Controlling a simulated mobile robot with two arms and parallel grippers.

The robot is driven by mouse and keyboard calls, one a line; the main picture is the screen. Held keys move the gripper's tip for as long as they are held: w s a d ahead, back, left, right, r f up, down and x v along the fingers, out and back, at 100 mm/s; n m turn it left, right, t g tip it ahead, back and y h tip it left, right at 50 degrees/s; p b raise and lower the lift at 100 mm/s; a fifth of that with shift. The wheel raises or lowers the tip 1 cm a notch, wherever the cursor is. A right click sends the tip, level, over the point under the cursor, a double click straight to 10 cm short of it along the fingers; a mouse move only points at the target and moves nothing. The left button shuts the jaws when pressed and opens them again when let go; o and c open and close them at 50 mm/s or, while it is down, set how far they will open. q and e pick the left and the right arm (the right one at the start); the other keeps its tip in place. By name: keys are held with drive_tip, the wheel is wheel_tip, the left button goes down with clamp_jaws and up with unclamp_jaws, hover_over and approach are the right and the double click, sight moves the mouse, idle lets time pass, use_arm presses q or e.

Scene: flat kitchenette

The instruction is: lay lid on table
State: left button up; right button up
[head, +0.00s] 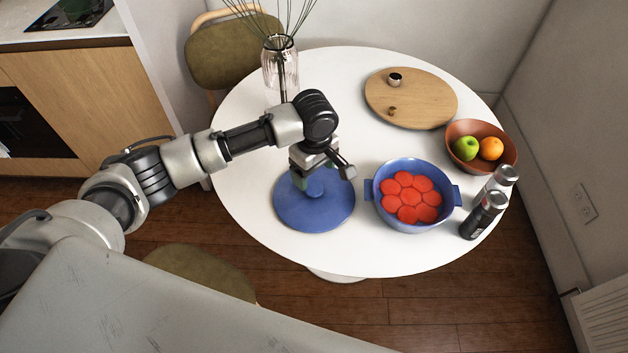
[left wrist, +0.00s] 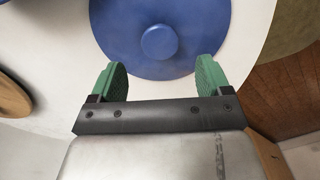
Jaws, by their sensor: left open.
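A round blue lid (head: 290,212) with a knob in its middle lies flat on the white round table (head: 250,110). The lid also shows in the left wrist view (left wrist: 115,35), with its knob (left wrist: 159,42) between and beyond my fingertips. My left gripper (head: 322,180) is over the lid; it is open and empty, its green fingers (left wrist: 160,75) apart on either side of the knob. A blue pot (head: 412,226) with two side handles stands uncovered to the right of the lid, with several red round pieces inside. My right gripper does not show.
An orange-brown bowl (head: 462,131) with a green apple and an orange stands at the right. A wooden board (head: 420,100) and a glass vase (head: 281,66) are farther back. The table's left side is clear.

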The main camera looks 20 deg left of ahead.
sight(314, 187)
use_arm(q)
wheel_tip(314, 187, up, 6)
drive_tip(key=shift+f, duration=0.2)
idle(0.8)
